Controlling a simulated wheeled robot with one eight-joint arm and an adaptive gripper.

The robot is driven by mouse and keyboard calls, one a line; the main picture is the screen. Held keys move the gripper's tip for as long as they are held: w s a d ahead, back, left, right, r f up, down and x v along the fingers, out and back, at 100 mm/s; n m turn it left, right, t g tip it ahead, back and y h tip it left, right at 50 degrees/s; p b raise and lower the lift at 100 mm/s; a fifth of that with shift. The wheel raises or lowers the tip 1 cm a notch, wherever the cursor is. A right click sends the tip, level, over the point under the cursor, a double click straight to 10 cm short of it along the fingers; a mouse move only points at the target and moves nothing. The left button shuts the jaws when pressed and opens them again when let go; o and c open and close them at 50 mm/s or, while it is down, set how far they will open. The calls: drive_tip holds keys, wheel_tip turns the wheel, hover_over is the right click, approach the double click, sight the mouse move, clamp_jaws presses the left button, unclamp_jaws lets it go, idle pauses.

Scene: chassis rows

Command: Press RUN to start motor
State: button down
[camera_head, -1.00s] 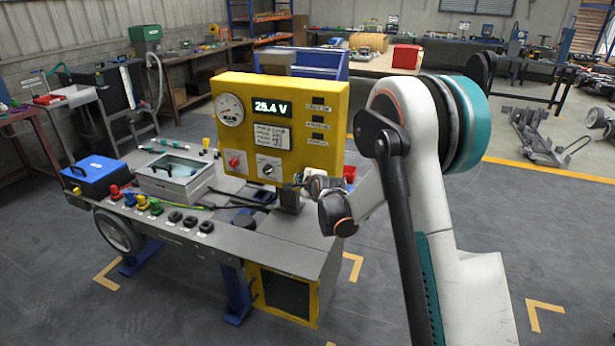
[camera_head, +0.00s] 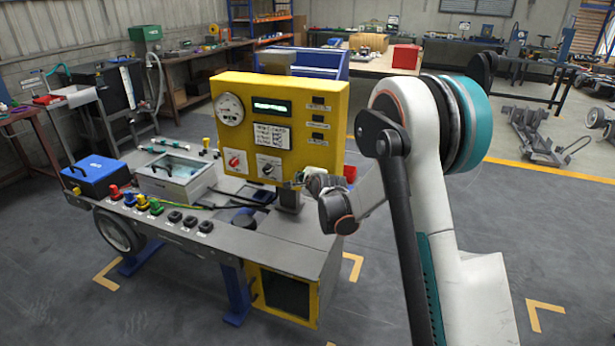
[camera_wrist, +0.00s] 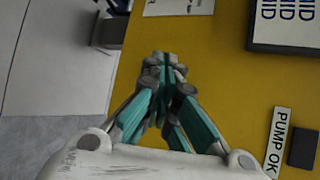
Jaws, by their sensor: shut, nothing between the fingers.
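The yellow control panel (camera_head: 225,150) stands on the bench, with a round gauge (camera_head: 230,109), a green-lit display (camera_head: 271,107) and a white text card (camera_head: 272,136). A red knob (camera_head: 234,160) and a black knob (camera_head: 267,170) sit low on its face. No label reading RUN is legible. My gripper (camera_wrist: 166,62) is shut and empty, with its tips over the yellow panel face in the wrist view; contact cannot be told. In the head view it is at the panel's lower right, partly hidden. A PUMP OK label (camera_wrist: 279,142) lies beside a dark square (camera_wrist: 303,148).

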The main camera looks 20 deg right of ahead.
drive_tip(key=shift+s+a, duration=0.1)
drive_tip(key=shift+s, duration=0.1)
drive_tip(key=s+a+b, duration=0.1)
drive_tip(key=s+a, duration=0.2)
drive_tip(key=s, duration=0.2)
drive_tip(key=shift+a, duration=0.3)
idle(0.3)
drive_tip(key=shift+s+a+b, duration=0.2)
drive_tip(key=shift+s+a, duration=0.55)
drive_tip(key=shift+s, duration=0.25)
drive_tip(key=shift+s+a+b, duration=0.2)
drive_tip(key=shift+s+a, duration=0.5)
drive_tip(key=shift+s, duration=0.25)
